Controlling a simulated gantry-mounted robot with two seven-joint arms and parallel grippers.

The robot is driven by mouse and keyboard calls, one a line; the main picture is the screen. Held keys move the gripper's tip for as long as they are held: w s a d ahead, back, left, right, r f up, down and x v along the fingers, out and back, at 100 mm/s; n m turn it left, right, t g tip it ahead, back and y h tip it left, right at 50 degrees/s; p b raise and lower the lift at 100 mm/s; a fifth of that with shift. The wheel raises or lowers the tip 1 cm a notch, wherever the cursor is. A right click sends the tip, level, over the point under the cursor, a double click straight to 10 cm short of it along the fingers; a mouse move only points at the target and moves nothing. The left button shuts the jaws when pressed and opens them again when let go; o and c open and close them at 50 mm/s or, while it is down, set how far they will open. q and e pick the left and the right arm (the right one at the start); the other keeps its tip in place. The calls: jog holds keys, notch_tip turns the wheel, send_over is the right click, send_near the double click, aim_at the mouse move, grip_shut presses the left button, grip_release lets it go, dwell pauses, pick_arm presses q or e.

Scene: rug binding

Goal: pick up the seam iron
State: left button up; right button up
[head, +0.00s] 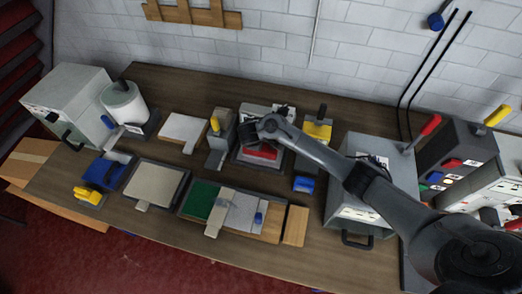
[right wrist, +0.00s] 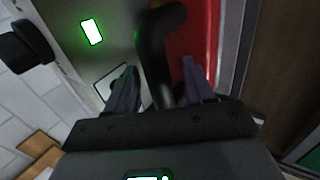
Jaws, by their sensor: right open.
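The seam iron appears to be the red item (head: 262,153) with a black handle, resting on a grey stand (head: 243,158) in the middle of the table in the head view. The arm partly covers it. In the right wrist view its red body (right wrist: 200,25) lies ahead, and the bent black handle (right wrist: 155,45) reaches between the fingers. My right gripper (right wrist: 160,85) is open, with one finger on either side of the handle. I cannot tell whether they touch it. My left gripper is not in view.
A yellow-topped device (head: 318,131) and a blue block (head: 304,184) stand close to the right. A grey box (head: 362,205) stands farther right under my arm. A board with green and grey pieces (head: 204,202) lies in front. A white brick wall (head: 270,60) closes the back.

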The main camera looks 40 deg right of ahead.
grip_shut()
dwell(0.3)
dwell(1.1)
jog(key=shift+r, duration=0.15)
